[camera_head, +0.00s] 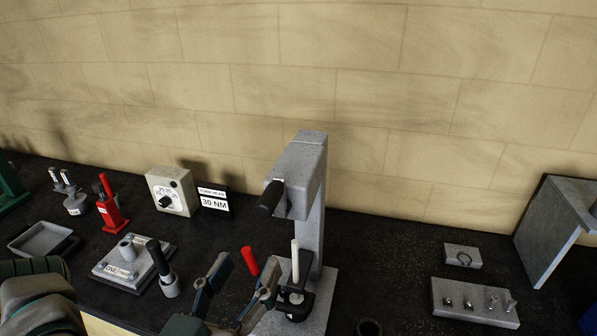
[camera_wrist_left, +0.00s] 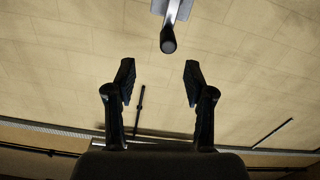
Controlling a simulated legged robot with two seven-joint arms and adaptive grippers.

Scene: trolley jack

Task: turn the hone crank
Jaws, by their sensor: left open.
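The hone stand is a grey upright column (camera_head: 312,190) with an overhanging head. A crank with a black handle grip (camera_head: 270,198) sticks out from the head's front left side. In the left wrist view the black grip (camera_wrist_left: 168,40) hangs from a grey crank arm at the top, beyond the fingertips and roughly between their lines. My left gripper (camera_head: 246,272) is open and empty, below and in front of the crank, with its fingers pointing up. Its two fingers (camera_wrist_left: 159,80) also show spread apart in the left wrist view. Nothing touches the grip. My right gripper is not in view.
A red rod (camera_head: 250,261) and a white rod (camera_head: 295,262) stand near my left fingers. At left are a labelled plate (camera_head: 112,272), a red tool (camera_head: 110,210), a dial box (camera_head: 171,191) and a tray (camera_head: 42,240). At right is a block with fittings (camera_head: 475,303).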

